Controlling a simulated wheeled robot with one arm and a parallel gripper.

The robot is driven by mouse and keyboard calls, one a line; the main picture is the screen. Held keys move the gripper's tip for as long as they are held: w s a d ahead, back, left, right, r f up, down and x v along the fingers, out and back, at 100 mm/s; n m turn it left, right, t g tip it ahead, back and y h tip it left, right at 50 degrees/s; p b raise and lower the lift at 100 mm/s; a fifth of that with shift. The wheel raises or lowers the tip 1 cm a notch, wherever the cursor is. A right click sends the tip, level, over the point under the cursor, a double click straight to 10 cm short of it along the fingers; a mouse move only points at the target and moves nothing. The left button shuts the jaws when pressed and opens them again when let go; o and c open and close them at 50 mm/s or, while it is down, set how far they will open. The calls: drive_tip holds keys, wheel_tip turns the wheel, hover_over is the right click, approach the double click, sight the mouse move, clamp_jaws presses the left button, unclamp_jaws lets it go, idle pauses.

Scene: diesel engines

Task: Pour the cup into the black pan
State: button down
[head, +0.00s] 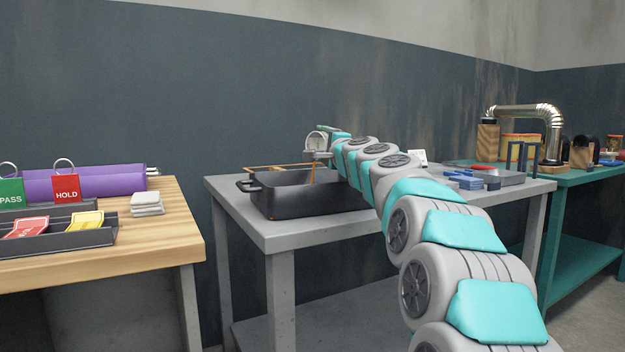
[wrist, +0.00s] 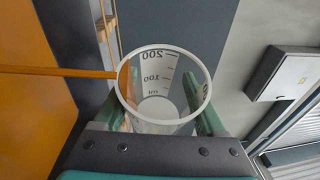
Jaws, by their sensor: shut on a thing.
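A clear measuring cup with a white rim and printed marks up to 200 (wrist: 157,102) sits between the green fingers of my gripper (wrist: 163,92). In the head view the cup (head: 317,142) is tipped over above the black pan (head: 300,203), apart from it. A thin amber-brown stream (head: 313,174) falls from the cup into the pan. In the wrist view the stream (wrist: 60,72) runs left from the rim toward an orange liquid surface (wrist: 35,60). Only a little orange shows inside the cup. My arm hides the pan's right end.
The pan stands on a grey table (head: 300,238). Blue parts (head: 467,181) and a grey tray (head: 505,178) lie to its right. A wooden bench (head: 150,240) with tags and purple rolls is at left. A teal bench (head: 590,178) with a metal pipe is at right.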

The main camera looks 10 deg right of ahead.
drive_tip(key=shift+s+a+r+n+b, duration=0.15)
drive_tip(key=shift+n+b, duration=0.45)
drive_tip(key=shift+b, duration=0.5)
